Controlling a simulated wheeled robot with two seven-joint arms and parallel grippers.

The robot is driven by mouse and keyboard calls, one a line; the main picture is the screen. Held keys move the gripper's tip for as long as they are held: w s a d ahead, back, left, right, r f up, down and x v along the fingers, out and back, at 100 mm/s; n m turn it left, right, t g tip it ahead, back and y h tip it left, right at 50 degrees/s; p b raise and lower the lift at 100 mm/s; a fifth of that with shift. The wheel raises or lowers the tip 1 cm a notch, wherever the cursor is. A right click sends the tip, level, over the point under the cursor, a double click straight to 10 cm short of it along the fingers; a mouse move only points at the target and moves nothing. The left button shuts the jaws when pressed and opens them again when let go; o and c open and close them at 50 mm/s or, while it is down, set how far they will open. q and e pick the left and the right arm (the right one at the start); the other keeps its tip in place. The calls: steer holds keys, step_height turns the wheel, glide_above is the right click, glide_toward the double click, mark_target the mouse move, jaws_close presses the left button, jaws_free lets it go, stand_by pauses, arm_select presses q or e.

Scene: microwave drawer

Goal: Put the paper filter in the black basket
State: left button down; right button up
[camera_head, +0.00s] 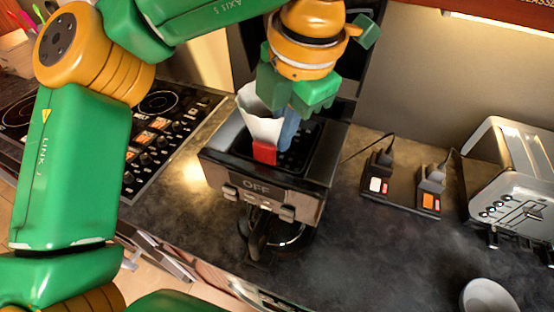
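My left gripper (277,140) points down over the top of the coffee machine. One fingertip is red, the other blue, and they look a little apart. The white paper filter (262,127) is at the fingers, flaring upward to the left, with the red tip at its lower end. Whether the fingers grip it is unclear, and its lower edge is hidden. The black basket (308,152) is the dark opening in the top of the machine, directly below and behind the fingers. I cannot tell whether the filter touches it. My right gripper is not in view.
The coffee machine (262,196) stands on a dark countertop (375,255). A stove (160,125) is on the left. A power strip (403,194) with plugs, a toaster (518,190) and a white bowl (488,297) are on the right. The counter between machine and bowl is clear.

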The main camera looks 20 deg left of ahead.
arm_select(q)
steer(key=shift+d+f, duration=0.3)
steer(key=shift+f, duration=0.3)
steer(key=f+b, duration=0.2)
steer(key=d+f+b, duration=0.1)
steer(key=f+b, duration=0.1)
steer(key=b, duration=0.1)
steer(key=shift+f, duration=0.4)
steer(key=shift+a+r+p, duration=0.25)
steer(key=shift+a+p, duration=0.05)
steer(key=shift+a, duration=0.1)
steer(key=shift+f, duration=0.2)
steer(key=c, duration=1.4)
jaws_free()
steer(key=shift+d, duration=0.2)
steer(key=shift+o, duration=0.2)
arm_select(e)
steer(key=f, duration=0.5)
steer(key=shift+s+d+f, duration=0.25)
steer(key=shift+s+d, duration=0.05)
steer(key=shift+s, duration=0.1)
arm_select(q)
steer(key=shift+r, duration=0.1)
